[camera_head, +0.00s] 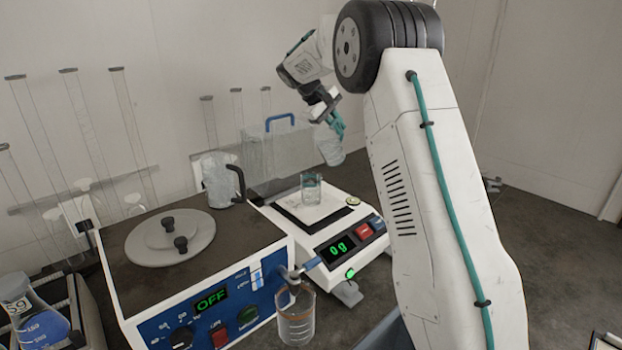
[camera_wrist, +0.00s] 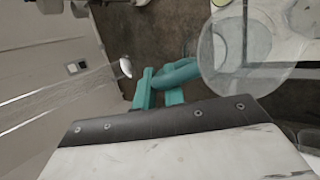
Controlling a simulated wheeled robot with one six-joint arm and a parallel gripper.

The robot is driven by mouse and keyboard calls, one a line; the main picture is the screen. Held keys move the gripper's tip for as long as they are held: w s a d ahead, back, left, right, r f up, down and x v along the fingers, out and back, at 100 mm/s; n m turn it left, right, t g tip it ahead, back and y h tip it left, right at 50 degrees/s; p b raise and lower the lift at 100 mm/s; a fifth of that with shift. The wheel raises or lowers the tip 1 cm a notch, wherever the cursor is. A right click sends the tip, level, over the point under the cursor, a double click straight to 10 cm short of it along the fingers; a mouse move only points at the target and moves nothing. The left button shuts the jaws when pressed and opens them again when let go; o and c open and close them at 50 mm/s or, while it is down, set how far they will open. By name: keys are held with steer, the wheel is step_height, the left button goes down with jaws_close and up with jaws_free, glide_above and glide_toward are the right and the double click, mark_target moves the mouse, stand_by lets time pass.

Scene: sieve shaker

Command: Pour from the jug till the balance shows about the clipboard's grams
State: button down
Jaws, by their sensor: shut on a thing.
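My gripper (camera_head: 336,122) is shut on a clear jug (camera_head: 330,147), raised above the back right of the balance. In the wrist view, the teal fingers (camera_wrist: 160,88) close at the jug's side, and its round clear body (camera_wrist: 255,50) lies to the right. The jug's contents cannot be made out. The white balance (camera_head: 318,238) reads a green "0 g". A small glass beaker (camera_head: 311,189) stands upright on its pan, below and left of the jug. A corner of what looks like the clipboard (camera_head: 606,342) shows at the lower right; its figure is out of view.
A blue-fronted heating bath (camera_head: 205,310) showing "OFF" stands left of the balance. Behind it are a black-handled clear jug (camera_head: 216,178) and a clear box with a blue handle (camera_head: 281,121). A glass beaker (camera_head: 297,322) hangs in front. A flask of blue liquid (camera_head: 38,322) stands far left.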

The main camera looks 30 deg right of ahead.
steer(key=shift+s+a+r+m+t+h, duration=0.1)
steer(key=shift+s+a+m+t+h, duration=0.15)
steer(key=shift+a+h, duration=0.4)
steer(key=shift+s+a+r+m+t+h, duration=0.15)
steer(key=shift+s+a+h, duration=0.2)
steer(key=shift+h, duration=0.5)
stand_by(3.6)
steer(key=shift+w, duration=0.15)
steer(key=y, duration=0.1)
steer(key=d+y, duration=0.1)
steer(key=w+d+y, duration=0.1)
steer(key=shift+d+f+n+g, duration=0.2)
steer(key=shift+f+n+g, duration=0.1)
steer(key=shift+g, duration=0.1)
steer(key=shift+w, duration=0.1)
steer(key=shift+a, duration=0.1)
steer(key=shift+w+d+f+y, duration=0.15)
steer(key=shift+d+f+y, duration=0.1)
steer(key=shift+d+y, duration=0.25)
steer(key=w+d+f+n+g+y, duration=0.1)
steer(key=d+f+y, duration=0.3)
steer(key=f, duration=0.6)
steer(key=shift+w+d+n+g+y, duration=0.2)
steer(key=shift+w+n+g+y, duration=0.1)
steer(key=shift+w+g+y, duration=0.4)
